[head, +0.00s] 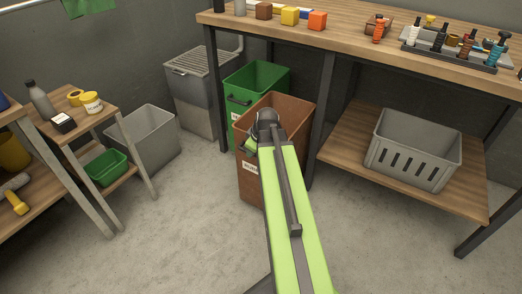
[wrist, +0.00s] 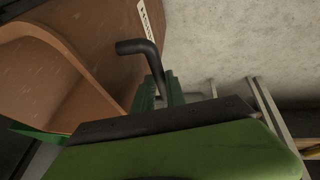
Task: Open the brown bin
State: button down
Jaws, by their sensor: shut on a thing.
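The brown bin (head: 250,185) stands under the workbench in the head view, in front of the green bin. Its open top faces up and its inside shows. A pale label is on its front. My gripper (head: 250,147) is at the bin's front, below the rim, partly hidden by my arm. In the wrist view, the brown bin (wrist: 95,75) fills the upper left. A bent black handle (wrist: 140,46) stands out at its front. My gripper (wrist: 165,102) is shut on this handle; the grip itself is partly hidden behind the near finger.
A workbench leg (head: 320,125) is close on the right. The grey floor (head: 190,220) in front is clear.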

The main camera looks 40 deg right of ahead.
jog(key=shift+s+a, duration=0.1)
jog(key=shift+a, duration=0.4)
jog(key=c, duration=1.4)
grip_release()
jog(key=shift+a, duration=0.15)
jog(key=shift+o, duration=0.2)
